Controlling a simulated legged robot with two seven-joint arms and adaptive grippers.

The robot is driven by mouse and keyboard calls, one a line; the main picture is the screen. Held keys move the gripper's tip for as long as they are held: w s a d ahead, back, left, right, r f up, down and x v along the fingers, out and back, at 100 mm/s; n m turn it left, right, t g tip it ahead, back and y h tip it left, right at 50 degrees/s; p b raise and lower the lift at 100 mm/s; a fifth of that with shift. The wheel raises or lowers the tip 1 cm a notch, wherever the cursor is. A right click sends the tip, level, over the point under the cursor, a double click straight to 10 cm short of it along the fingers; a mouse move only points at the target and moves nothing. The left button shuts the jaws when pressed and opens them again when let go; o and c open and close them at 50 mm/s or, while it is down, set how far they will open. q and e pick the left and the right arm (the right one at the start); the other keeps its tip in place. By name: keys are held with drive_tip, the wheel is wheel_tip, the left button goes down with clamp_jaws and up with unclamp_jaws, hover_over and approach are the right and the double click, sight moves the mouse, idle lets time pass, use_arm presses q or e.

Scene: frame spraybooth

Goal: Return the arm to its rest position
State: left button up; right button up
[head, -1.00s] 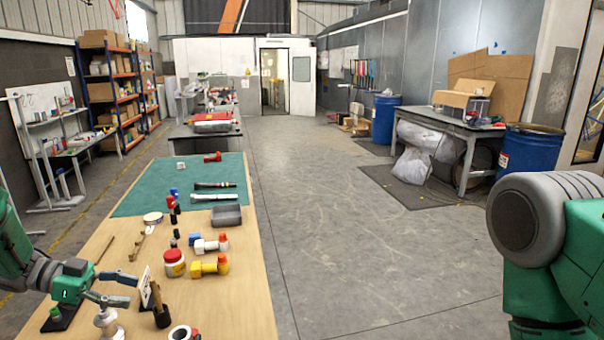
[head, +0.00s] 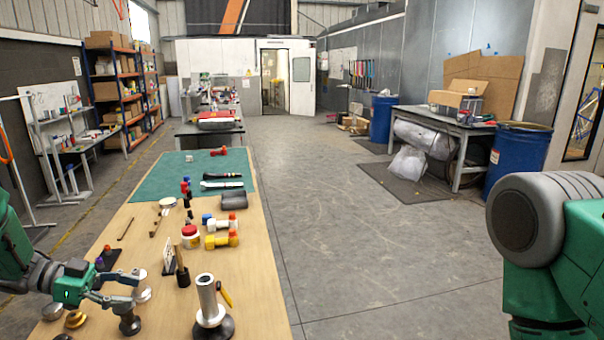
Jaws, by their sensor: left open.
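My left gripper (head: 131,290) is over the near left part of the wooden workbench (head: 256,290). Its jaws are open with nothing held between them. Small metal pieces, including a dark round-based one (head: 130,326), show beside and below the fingers; I cannot tell whether any touches them. My right arm shows at the right edge as a grey joint and green links, over the floor. Its gripper is out of view.
A metal tube on a dark round base (head: 209,305), a wooden-handled tool (head: 182,272), a red-and-white jar (head: 191,237) and yellow (head: 221,240) and white fittings stand on the bench. A green mat (head: 160,185) covers its far end.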

use_arm(q)
drive_tip(key=d+f+n+t+y, duration=0.2)
drive_tip(key=d+f+n+t, duration=0.3)
drive_tip(key=f+n, duration=0.15)
drive_tip(key=s+d+f+n+y, duration=0.2)
drive_tip(key=s+f+n+y, duration=0.4)
drive_tip(key=f, duration=0.4)
drive_tip(key=s+f+n+g+y, duration=0.1)
drive_tip(key=s+f+g+y, duration=0.15)
drive_tip(key=s, duration=0.85)
drive_tip(key=s+d+f+n+g+y, duration=0.1)
drive_tip(key=s+g, duration=0.2)
drive_tip(key=s, duration=0.8)
drive_tip(key=s+f+n+g+y, duration=0.1)
drive_tip(key=s+g+y, duration=0.15)
drive_tip(key=s, duration=0.85)
drive_tip(key=w+d+f+b, duration=0.1)
drive_tip(key=w+f+b, duration=0.2)
drive_tip(key=f+b, duration=1.2)
drive_tip(key=shift+w+f+m+h+b, duration=0.15)
drive_tip(key=shift+f+m+h+b, duration=0.15)
drive_tip(key=shift+m+b, duration=0.15)
use_arm(e)
wheel_tip(320, 180, down, 16)
drive_tip(key=shift+w+d, duration=0.15)
drive_tip(key=shift+w, duration=0.1)
